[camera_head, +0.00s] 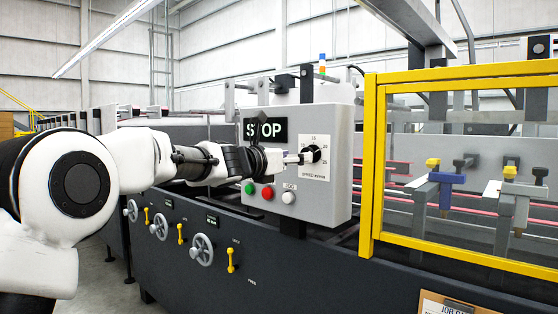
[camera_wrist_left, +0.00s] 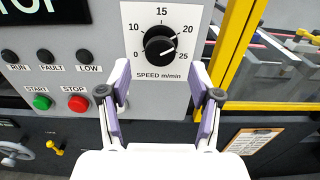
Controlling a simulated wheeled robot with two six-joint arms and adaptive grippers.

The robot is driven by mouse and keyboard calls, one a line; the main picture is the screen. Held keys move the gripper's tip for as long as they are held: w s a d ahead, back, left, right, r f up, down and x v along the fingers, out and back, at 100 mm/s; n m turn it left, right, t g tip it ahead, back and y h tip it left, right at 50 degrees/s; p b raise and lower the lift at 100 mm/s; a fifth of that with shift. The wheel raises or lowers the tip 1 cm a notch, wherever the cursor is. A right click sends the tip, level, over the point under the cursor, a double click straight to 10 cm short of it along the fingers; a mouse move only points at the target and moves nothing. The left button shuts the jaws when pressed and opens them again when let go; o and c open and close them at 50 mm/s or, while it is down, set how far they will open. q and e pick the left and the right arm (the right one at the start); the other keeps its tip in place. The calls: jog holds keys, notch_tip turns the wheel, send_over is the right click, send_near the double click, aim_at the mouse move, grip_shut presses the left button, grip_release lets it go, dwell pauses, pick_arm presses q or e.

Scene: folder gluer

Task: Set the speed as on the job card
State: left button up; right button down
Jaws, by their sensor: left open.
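The black speed knob (camera_head: 313,154) sits on the white dial plate of the grey control box. In the left wrist view the knob (camera_wrist_left: 159,46) has a scale from 0 to 25 around it, marked SPEED m/min. Its white mark points to the right, seemingly near 20; the exact value is hard to read. My left gripper (camera_head: 303,157) is in front of the dial. In the wrist view its fingers (camera_wrist_left: 161,82) are open and empty, below the knob and apart in the picture. The job card (camera_head: 452,304) is cut off at the bottom edge; its text is unreadable in the wrist view (camera_wrist_left: 252,141).
Green (camera_head: 250,188) and red (camera_head: 267,192) buttons and a white one (camera_head: 288,198) are below the dial. A STOP display (camera_head: 266,130) is partly behind my arm. A yellow-framed guard (camera_head: 371,160) stands close right of the box. Handwheels (camera_head: 201,249) line the dark machine front.

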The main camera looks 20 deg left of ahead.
pick_arm(q)
jog(key=v, duration=0.7)
jog(key=shift+s, duration=0.25)
